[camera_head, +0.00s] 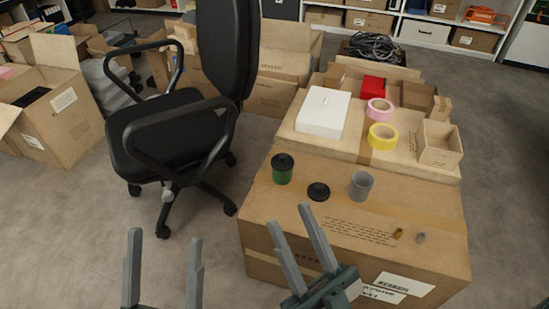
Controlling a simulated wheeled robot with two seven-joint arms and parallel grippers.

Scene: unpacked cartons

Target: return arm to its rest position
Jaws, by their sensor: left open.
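My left gripper (164,262) is at the bottom left, over the floor. Its two grey fingers are wide apart with nothing between them. My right gripper (296,243) is in front of the near carton (290,215). Its two fingers are apart, with nothing seen between them. My arms behind the grippers are mostly out of view. On the near carton stand a green jar (282,173) with a dark top, a black round lid (318,192) and a grey cup (361,186).
A black office chair (170,125) stands left of the cartons. The box behind bears a white box (322,112), pink tape (379,109), yellow tape (382,136) and an open small box (440,143). An open carton (60,115) stands at left. Floor is clear at lower left.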

